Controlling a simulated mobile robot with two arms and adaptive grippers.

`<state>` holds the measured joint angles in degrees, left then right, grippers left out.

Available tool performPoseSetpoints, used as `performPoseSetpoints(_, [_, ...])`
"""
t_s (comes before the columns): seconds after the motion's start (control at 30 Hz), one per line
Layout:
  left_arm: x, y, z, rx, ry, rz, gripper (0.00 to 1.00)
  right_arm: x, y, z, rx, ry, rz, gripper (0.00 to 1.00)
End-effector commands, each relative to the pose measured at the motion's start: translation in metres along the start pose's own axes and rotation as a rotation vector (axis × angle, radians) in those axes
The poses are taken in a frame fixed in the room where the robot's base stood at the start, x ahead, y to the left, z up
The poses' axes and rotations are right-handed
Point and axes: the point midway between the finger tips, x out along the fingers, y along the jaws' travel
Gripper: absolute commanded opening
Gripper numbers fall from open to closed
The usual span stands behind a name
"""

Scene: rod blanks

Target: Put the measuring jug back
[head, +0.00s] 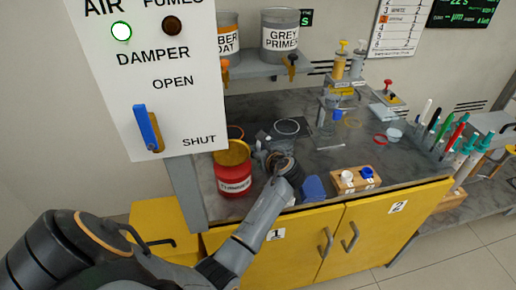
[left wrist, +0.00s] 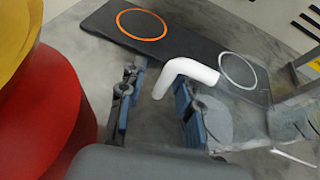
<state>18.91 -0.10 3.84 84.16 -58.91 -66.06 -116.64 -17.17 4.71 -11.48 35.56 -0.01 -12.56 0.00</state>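The measuring jug (left wrist: 235,115) appears as a clear, see-through body at the right of the left wrist view, with a white bent handle (left wrist: 192,70). My left gripper (head: 270,153) reaches down over the bench beside the red tin. In the left wrist view its fingers (left wrist: 157,112) are apart, with the handle between them and a gap on the left side. The dark mat (left wrist: 105,22) carries an orange ring (left wrist: 142,24) and a white ring (left wrist: 238,70). The gripper mostly hides the jug in the head view. My right gripper is not in view.
A red tin (head: 234,182) with a yellow top stands close left of my gripper. A blue object (head: 313,188) and a wooden block (head: 354,181) with white and blue pieces lie to the right. The damper panel (head: 150,80) hangs at upper left.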

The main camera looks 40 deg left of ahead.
Motion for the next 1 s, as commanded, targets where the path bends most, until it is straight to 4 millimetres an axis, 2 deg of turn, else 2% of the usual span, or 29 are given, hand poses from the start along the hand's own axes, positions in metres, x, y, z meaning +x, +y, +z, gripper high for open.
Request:
performPoseSetpoints(0.13, [-0.001,0.000,0.002,-0.001,0.000,-0.001,0.34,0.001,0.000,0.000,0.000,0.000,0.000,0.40])
performPoseSetpoints(0.27, [-0.017,-0.001,0.002,0.000,0.000,-0.003,0.34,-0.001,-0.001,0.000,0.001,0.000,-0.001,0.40])
performPoseSetpoints(0.5, [-0.068,-0.001,0.002,-0.002,0.002,-0.004,0.34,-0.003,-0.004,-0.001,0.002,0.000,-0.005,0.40])
performPoseSetpoints(0.7, [-0.104,-0.001,0.003,-0.001,0.000,-0.002,0.34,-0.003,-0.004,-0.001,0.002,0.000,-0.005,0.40])
performPoseSetpoints(0.83, [-0.117,0.000,0.002,-0.001,0.001,-0.001,0.34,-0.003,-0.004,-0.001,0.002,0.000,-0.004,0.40])
performPoseSetpoints(1.0, [-0.122,0.000,0.003,0.000,0.000,0.000,0.34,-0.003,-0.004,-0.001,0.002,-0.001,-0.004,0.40])
